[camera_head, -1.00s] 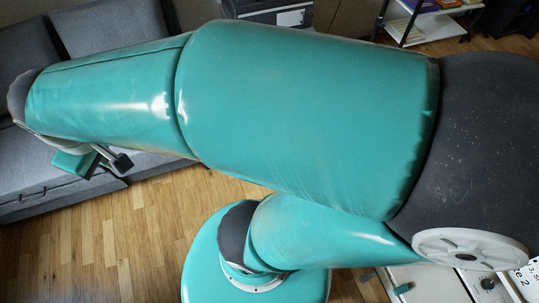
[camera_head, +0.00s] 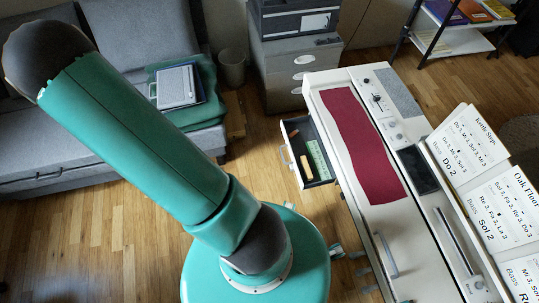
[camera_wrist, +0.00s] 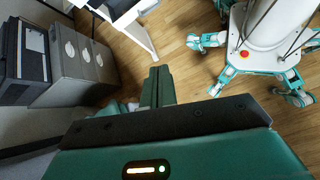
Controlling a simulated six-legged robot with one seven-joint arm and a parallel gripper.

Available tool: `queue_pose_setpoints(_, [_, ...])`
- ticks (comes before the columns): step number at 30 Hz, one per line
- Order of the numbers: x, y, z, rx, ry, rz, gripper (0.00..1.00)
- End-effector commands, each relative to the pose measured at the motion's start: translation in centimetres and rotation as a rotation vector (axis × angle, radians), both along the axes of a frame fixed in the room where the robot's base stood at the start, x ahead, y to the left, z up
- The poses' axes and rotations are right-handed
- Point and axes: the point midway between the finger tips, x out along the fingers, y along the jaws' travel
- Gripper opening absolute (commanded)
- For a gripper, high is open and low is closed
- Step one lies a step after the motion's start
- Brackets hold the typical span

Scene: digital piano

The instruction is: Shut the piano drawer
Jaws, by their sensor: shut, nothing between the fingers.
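The white digital piano (camera_head: 336,150) stands right of centre in the head view, with a red cloth lying along its keyboard area. Its drawer (camera_head: 321,182) sticks out open from the piano's left side. A pale curved handle (camera_head: 286,160) is on the drawer's outer front. Inside lie a green item, a yellowish block and a small reddish item. My gripper (camera_wrist: 157,85) shows in the wrist view with its green fingers together and empty, over the wood floor and apart from the piano. It is not visible in the head view, where my arm reaches to the upper left.
A grey sofa (camera_head: 60,165) with a green blanket is at left. A grey cabinet (camera_head: 283,88) with a printer on top and a bin (camera_head: 232,67) stand behind the drawer. Songbooks (camera_head: 485,185) stand on the piano's right. Wood floor is open left of the drawer.

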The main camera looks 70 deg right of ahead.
Motion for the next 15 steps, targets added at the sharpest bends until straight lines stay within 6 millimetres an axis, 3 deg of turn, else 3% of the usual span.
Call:
queue_pose_setpoints(1, [-0.9,-0.9,-1.9,-0.003,0.061,0.008,0.0])
queue_pose_setpoints(9, [-6.3,-5.1,-10.3,-0.011,0.354,0.083,0.0])
queue_pose_setpoints(15, [-10.4,-7.0,-15.0,-0.002,0.524,0.142,0.0])
